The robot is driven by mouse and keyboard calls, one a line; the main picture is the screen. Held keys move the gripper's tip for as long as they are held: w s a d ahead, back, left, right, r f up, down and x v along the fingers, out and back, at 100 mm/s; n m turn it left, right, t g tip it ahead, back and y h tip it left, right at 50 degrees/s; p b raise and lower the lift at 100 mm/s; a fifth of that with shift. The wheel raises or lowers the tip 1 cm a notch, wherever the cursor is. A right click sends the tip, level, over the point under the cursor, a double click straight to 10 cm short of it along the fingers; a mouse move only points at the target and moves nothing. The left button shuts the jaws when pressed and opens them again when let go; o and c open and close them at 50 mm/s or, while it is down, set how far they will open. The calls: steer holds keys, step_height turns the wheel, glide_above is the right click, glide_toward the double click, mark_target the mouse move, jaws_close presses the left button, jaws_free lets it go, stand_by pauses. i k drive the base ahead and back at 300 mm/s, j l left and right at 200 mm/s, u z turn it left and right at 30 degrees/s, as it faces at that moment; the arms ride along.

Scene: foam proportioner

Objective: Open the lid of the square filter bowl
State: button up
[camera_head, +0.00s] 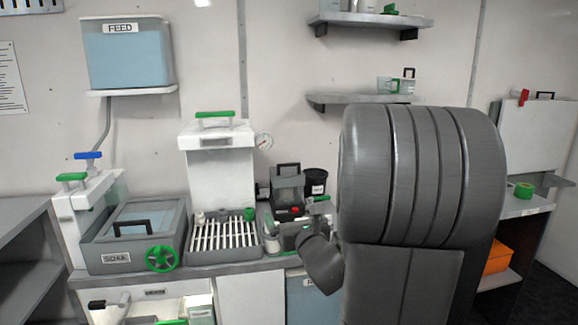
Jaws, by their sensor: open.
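A small squarish dark grey unit with a black handle on top (288,186) stands on the counter, right of the slatted rack. It looks like the square filter bowl, but no label confirms this. Its top looks closed, with a red part low on its front. My gripper (275,238) is open, in front of and below this unit, near the counter's front edge. The fingertips are small and partly lost against a pale cylinder and green-handled parts beside them. I cannot tell whether they touch anything. My arm hides the counter to the right.
A grey SOAK bin (103,259) with a lid handle and green handwheel (163,258) stands left. A slatted rack (222,255) sits beside it, below a white green-handled housing (215,135). A black tub (315,183) is close behind the unit. Shelves (365,98) hang above.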

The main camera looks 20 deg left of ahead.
mark_target(287, 175)
steer(key=i+j+z, duration=0.2)
steer(key=i+j, duration=0.55)
